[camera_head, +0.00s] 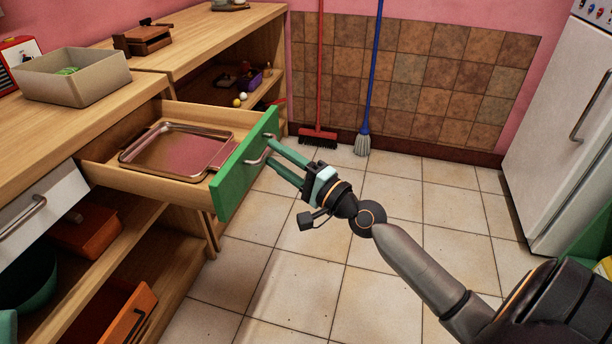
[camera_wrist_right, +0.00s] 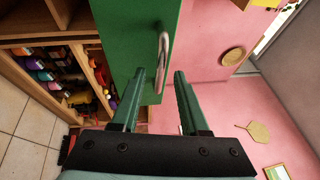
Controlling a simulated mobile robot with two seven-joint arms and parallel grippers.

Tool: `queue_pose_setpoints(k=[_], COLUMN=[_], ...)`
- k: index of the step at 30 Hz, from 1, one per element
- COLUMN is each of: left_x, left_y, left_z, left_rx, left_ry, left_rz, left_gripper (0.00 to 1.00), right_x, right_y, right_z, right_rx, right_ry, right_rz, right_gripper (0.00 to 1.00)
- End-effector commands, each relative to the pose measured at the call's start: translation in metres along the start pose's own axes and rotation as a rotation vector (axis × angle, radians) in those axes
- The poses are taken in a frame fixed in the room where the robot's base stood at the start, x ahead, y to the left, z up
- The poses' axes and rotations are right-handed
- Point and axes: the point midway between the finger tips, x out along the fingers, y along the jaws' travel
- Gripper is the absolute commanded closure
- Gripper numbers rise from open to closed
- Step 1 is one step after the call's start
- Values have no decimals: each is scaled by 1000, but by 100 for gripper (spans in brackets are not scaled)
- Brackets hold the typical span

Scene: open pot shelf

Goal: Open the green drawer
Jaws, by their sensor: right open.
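The green drawer (camera_head: 243,176) is pulled well out of the wooden counter, its inside in plain view. Its metal handle (camera_head: 257,153) is on the green front, which also shows in the right wrist view (camera_wrist_right: 138,35). My right gripper (camera_head: 269,153) is at the front with its fingers apart. In the right wrist view, the handle (camera_wrist_right: 164,50) lies just ahead of the gap between the fingertips (camera_wrist_right: 160,73). I cannot tell whether a finger touches it. My left gripper does not show clearly.
A metal tray (camera_head: 178,150) lies in the drawer. A grey bin (camera_head: 75,82) stands on the counter. A white drawer (camera_head: 38,210) is left of the green one. A red broom (camera_head: 318,137) and blue mop (camera_head: 363,143) lean on the wall. The tiled floor is clear.

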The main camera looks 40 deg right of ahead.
Motion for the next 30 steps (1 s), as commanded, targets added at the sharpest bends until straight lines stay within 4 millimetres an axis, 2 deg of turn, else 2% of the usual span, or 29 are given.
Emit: queue_pose_setpoints(k=[9,18,24,30], left_x=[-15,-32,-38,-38], left_y=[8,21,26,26], left_z=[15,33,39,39], left_rx=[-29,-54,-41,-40], left_ry=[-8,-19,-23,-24], left_rz=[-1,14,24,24], left_gripper=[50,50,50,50], right_x=[-54,-94,-106,-108], right_y=[6,6,2,0], right_z=[0,0,1,1], right_rx=[-3,0,0,0], right_ry=[-2,-1,-2,-2], right_rz=[5,3,2,1], right_gripper=[55,55,55,55])
